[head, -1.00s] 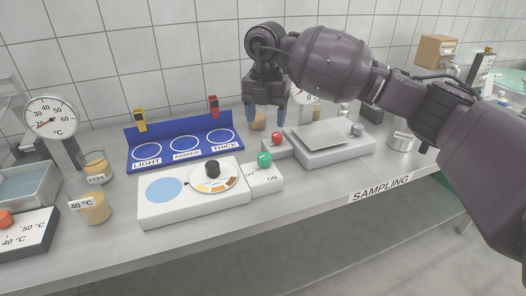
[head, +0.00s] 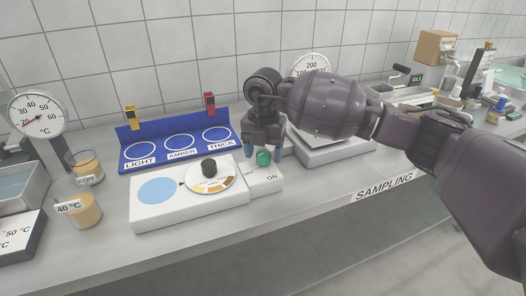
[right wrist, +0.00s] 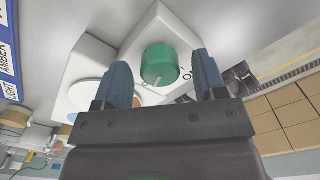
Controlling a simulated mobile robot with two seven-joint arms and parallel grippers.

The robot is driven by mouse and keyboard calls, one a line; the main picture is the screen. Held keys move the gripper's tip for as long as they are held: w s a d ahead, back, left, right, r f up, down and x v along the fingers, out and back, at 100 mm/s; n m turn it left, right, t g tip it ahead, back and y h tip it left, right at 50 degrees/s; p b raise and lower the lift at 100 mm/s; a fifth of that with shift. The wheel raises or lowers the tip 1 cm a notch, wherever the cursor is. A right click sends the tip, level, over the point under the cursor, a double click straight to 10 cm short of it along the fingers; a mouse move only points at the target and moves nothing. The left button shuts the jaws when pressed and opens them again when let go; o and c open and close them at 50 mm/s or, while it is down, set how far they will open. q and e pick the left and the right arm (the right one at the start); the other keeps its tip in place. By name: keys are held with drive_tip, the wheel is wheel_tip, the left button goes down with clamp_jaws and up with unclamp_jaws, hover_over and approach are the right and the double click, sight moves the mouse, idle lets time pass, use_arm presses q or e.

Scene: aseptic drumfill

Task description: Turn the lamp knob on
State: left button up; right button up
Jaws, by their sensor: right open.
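The green lamp knob (head: 264,158) sits on a small white block marked OFF and ON at the right end of the white lamp box (head: 160,212). In the right wrist view the knob (right wrist: 159,65) shows between the fingers, with a pale pointer line on it. My right gripper (head: 263,152) is open, with blue fingertips on either side of the knob in the head view. Whether the fingers touch it I cannot tell. The pointer's exact setting is unclear. My left gripper is not in view.
Behind is a blue rack (head: 178,150) marked LIGHT, AMBER and THICK. A scale (head: 320,146) stands to the right, and a cup marked 40 °C (head: 79,211) to the left.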

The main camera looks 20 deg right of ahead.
drive_tip(key=c, duration=0.9)
